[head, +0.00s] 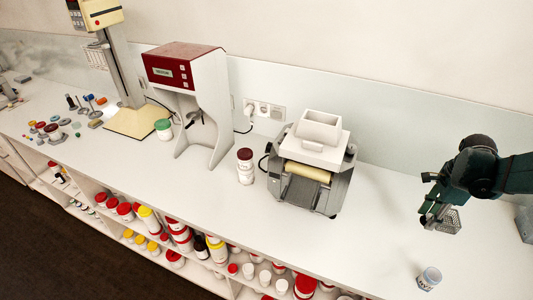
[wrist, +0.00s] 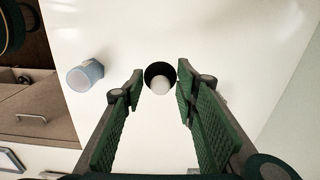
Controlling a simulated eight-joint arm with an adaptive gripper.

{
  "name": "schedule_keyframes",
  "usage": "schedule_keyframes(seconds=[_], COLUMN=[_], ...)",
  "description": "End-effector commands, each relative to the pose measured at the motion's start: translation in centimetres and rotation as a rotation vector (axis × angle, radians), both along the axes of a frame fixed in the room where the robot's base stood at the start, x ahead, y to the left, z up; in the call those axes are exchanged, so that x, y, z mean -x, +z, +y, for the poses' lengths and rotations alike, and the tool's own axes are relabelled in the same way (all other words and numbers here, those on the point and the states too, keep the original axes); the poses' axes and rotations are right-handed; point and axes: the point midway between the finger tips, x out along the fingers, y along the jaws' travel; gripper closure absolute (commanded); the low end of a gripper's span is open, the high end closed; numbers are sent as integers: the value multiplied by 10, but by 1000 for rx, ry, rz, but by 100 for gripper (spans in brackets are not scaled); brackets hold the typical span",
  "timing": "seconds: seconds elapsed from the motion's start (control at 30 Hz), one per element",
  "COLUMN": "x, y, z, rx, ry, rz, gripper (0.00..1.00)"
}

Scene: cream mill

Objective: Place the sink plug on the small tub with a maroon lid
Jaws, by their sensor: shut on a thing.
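In the wrist view, the sink plug (wrist: 152,70) is a round black piece with a pale knob in its middle. It sits between the fingertips of my gripper (wrist: 160,85), which is shut on it. In the head view, my gripper (head: 430,218) is at the right, over the white counter; the plug is too small and dark there to make out clearly. The small tub with a maroon lid (head: 245,166) stands upright on the counter, between the red-topped machine and the grey machine, well to the left of my gripper. Nothing is seen on its lid.
A grey machine with a white hopper (head: 318,140) stands between my gripper and the tub. A red-topped machine (head: 187,65) is left of the tub. A pale blue-white jar (head: 429,278) stands near the front edge.

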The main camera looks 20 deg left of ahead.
Motion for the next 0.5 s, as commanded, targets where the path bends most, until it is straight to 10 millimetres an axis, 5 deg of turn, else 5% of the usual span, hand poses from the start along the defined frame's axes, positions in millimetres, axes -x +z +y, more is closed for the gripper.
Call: schedule_keyframes(seconds=[0.27,0.5], x=[1,1], y=[49,111], z=[0,0], rx=[0,0], ry=[0,0], rz=[0,0], gripper=[81,81])
